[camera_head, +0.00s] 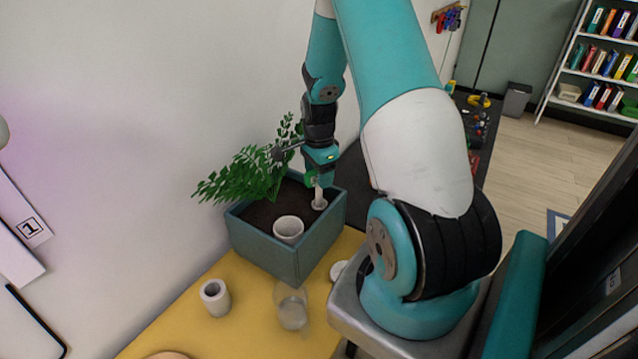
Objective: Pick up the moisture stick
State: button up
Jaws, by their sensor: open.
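A pale upright stick with a wider round lower end, which looks like the moisture stick (319,200), stands in the right part of the teal planter box (306,256). My gripper (317,180) points down right above it, at its upper end. The jaws are open. The fingers cover the stick's top, so I cannot tell whether they touch it or stand around it.
A green leafy plant (240,178) grows beside my gripper. A white cup (288,229) sits in the planter's dark soil. The wall is close behind.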

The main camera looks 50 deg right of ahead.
grip_shut()
dwell(0.3)
notch_tip(320, 180, up, 28)
jog(key=p, duration=0.3)
jog(key=shift+r+p, duration=0.25)
jog(key=shift+p, duration=0.15)
dwell(0.8)
